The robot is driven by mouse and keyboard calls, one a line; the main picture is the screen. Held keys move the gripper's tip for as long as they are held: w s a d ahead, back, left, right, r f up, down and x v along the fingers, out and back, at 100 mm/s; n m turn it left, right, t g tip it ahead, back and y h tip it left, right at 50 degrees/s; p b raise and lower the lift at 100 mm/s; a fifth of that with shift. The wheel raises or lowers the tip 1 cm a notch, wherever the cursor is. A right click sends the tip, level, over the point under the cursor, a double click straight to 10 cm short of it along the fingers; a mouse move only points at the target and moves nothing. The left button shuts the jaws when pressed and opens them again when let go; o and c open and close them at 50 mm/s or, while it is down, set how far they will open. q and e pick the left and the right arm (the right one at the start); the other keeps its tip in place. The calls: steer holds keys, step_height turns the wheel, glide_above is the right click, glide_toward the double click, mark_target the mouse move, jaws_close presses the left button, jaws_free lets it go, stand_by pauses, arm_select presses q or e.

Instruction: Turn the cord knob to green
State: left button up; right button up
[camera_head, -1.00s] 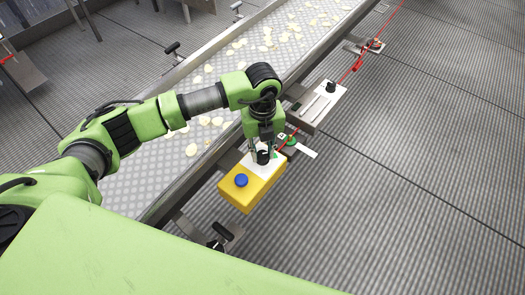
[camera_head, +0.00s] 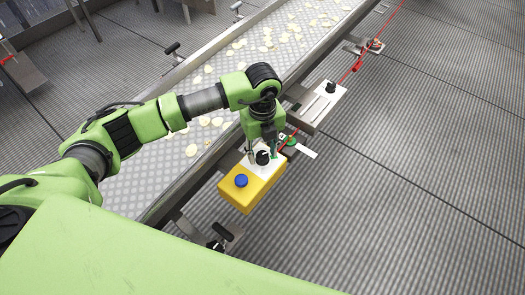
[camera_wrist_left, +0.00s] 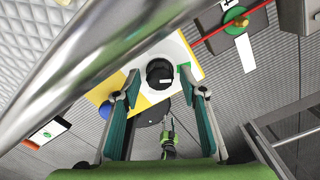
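A yellow box (camera_head: 240,198) with a blue button (camera_head: 241,180) has a white panel bearing the black cord knob (camera_head: 262,158). In the left wrist view the knob (camera_wrist_left: 158,72) carries a short white mark lying roughly level. A green patch (camera_wrist_left: 184,69) is on the panel just right of the knob. I cannot tell exactly where the mark points. My left gripper (camera_head: 262,147) is above the panel. In the wrist view its fingers (camera_wrist_left: 160,88) are spread wide, with the knob between and beyond the tips, apart from both.
A metal conveyor rail (camera_head: 185,190) runs beside the box, with pale chips on the belt. A red cord (camera_head: 346,77) and a green disc (camera_wrist_left: 236,14) are near the box. A white switch panel (camera_head: 320,103) stands further along. Ribbed floor at right is clear.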

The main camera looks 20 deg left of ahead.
mark_target(263, 155)
stand_by(0.3)
arm_select(q)
step_height(263, 155, up, 12)
stand_by(0.4)
steer(key=shift+f, duration=0.1)
stand_by(0.4)
